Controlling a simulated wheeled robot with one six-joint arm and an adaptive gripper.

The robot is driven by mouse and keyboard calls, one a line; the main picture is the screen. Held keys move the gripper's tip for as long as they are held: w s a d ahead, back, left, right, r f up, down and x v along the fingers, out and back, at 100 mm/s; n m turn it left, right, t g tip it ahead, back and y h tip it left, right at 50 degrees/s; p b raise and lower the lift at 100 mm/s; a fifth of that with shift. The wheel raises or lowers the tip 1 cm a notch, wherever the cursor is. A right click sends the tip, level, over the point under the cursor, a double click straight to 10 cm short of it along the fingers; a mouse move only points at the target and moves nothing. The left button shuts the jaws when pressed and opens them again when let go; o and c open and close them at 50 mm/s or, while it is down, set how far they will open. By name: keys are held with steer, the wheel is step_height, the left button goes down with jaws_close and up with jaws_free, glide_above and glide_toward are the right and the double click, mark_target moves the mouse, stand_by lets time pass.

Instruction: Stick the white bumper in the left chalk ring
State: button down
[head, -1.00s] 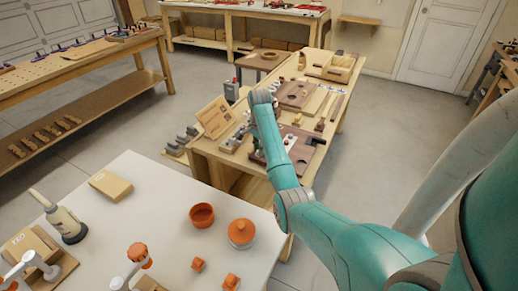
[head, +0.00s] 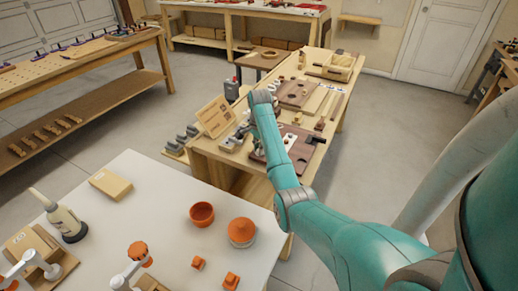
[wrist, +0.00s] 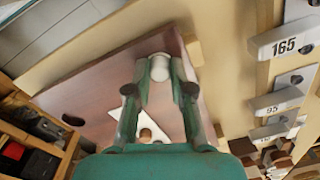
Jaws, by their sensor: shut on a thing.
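My gripper (wrist: 160,85) is shut on the white bumper (wrist: 158,67), a small pale round piece between the fingertips in the wrist view. The bumper is over the reddish-brown board (wrist: 95,85), near one edge of it; I cannot tell whether it touches the board. The board also shows in the head view (head: 302,150), partly behind my arm. A white plate with a dark hole (wrist: 148,128) lies on the board, partly hidden by the fingers. I cannot make out a chalk ring; the spot under the bumper is hidden.
A wooden tray with dark and red items (wrist: 25,150) is at lower left. A white table (head: 150,200) with orange pots stands in front of the bench.

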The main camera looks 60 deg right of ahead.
steer(key=shift+a+f, duration=0.1)
steer(key=shift+f, duration=0.1)
stand_by(0.7)
steer(key=c, duration=0.9)
jaws_free()
steer(key=shift+c, duration=0.2)
steer(key=shift+r, duration=0.1)
steer(key=o, duration=0.4)
steer(key=shift+w, duration=0.1)
